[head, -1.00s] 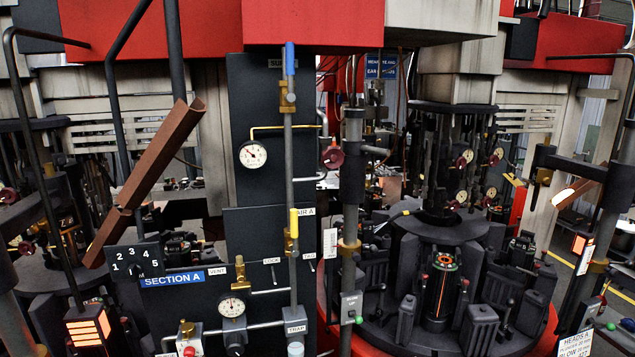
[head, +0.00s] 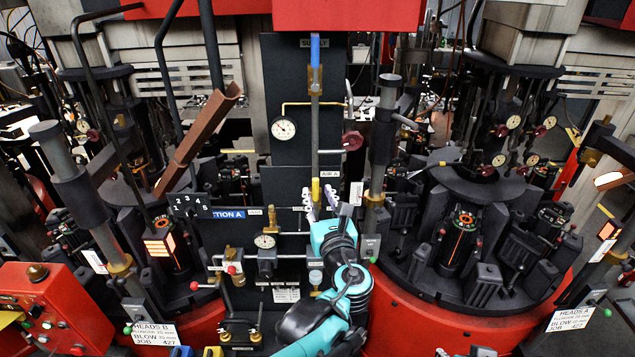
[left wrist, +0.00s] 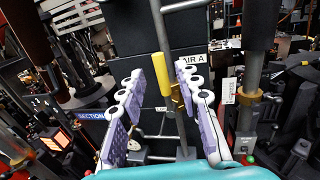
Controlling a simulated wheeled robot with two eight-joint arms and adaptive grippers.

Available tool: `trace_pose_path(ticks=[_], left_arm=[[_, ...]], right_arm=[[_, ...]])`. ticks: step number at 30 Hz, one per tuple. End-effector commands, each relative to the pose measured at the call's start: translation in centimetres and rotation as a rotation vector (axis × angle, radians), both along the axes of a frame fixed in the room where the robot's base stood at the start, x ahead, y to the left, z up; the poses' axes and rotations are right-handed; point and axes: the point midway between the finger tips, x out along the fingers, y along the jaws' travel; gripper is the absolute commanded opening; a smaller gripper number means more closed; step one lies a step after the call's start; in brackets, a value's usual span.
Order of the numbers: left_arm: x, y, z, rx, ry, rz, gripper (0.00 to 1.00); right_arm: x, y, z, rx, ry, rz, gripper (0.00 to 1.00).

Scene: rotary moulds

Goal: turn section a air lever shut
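The yellow section A air lever (head: 315,188) stands upright along the vertical pipe under the AIR A label (head: 328,171). It also shows in the left wrist view (left wrist: 166,75), with its brass valve body (left wrist: 179,100) beside its lower end. My left gripper (head: 320,196) is at the panel just below and around the lever in the picture. In the left wrist view its two pale, ridged fingers (left wrist: 163,88) are spread wide, with the lever between their tips. I see no contact between fingers and lever. My right gripper is not in view.
A blue-handled supply lever (head: 315,48) is higher on the same pipe. A gauge (head: 284,128) and dark red handwheel (head: 352,140) are nearby. A thick post (head: 382,150) stands close on the right. A red control box (head: 50,305) is at lower left.

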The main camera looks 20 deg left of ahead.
Motion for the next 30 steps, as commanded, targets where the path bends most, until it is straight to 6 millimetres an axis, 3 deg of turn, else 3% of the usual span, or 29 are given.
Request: trace_pose_path(ticks=[7,18,22,30], left_arm=[[3.2,1.7,0.0,-0.002,0.0,0.002,0.33],[3.9,2.0,0.0,-0.003,0.0,0.0,0.33],[3.9,2.0,0.0,-0.003,0.0,0.0,0.02],[3.9,2.0,0.0,-0.004,-0.001,0.0,0.0]], right_arm=[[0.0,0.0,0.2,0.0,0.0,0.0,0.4],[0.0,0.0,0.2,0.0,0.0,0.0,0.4],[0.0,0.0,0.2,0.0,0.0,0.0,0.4],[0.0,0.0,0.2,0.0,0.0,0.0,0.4]])
